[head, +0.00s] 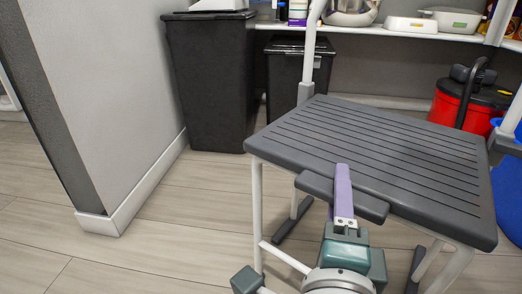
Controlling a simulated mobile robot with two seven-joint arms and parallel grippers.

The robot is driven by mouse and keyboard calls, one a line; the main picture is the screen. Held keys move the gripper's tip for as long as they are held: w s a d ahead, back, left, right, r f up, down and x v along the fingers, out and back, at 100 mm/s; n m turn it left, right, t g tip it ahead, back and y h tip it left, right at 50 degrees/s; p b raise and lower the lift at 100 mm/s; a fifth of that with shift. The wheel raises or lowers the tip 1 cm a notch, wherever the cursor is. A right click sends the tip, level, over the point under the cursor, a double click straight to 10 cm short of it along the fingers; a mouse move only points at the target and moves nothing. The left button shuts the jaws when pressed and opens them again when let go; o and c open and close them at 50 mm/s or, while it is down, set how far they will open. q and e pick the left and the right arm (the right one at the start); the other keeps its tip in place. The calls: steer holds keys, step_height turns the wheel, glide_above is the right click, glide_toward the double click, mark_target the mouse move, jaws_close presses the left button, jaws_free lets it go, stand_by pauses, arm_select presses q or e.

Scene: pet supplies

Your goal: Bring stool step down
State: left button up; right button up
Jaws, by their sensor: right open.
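The step stool has a dark grey, ribbed top step (370,155) on a light grey tubular frame (257,205). A smaller dark slab (314,185) shows just below the front edge of the top step, and I take it for the stool's folding step. My right gripper (343,190) is at this slab. One purple finger stands across the slab's face, and the other finger is hidden. It is open, and I cannot tell whether it touches the slab. My left gripper is not recognisable in view.
Black bins (210,80) stand behind the stool at left, beside a white wall corner (115,110). A red-and-black canister (460,105) and a blue object (508,185) are at right. A shelf (400,36) runs behind. The wooden floor (170,240) at front left is clear.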

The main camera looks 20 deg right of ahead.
jaws_close()
steer(key=shift+f, duration=0.15)
stand_by(1.1)
